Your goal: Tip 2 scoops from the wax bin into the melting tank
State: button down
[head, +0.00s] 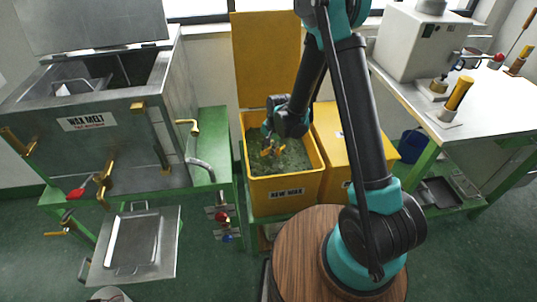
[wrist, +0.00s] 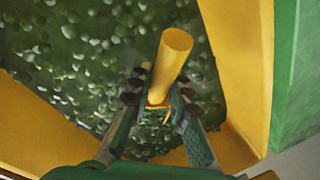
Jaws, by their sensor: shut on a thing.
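The yellow wax bin (head: 258,190), labelled NEW WAX, stands open in the middle and holds green wax pellets (head: 290,160). The pellets also fill much of the wrist view (wrist: 60,70). My gripper (head: 270,142) is inside the bin's opening, low over the pellets. In the wrist view my gripper (wrist: 160,100) is shut on a yellow cylindrical handle (wrist: 172,58), which looks like the scoop's. The scoop's bowl cannot be made out. The grey melting tank (head: 115,150), labelled WAX MELT, stands at the left with its lid raised.
The bin's yellow lid (head: 265,55) stands upright behind it. A closed yellow bin (head: 325,128) adjoins on the right. A white-topped bench (head: 490,110) with a machine (head: 415,45) is at the right. A metal tray (head: 132,245) sits below the tank's front, near brass valves.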

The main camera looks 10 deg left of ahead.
notch_tip(320, 180, up, 22)
dwell(1.7)
dwell(0.6)
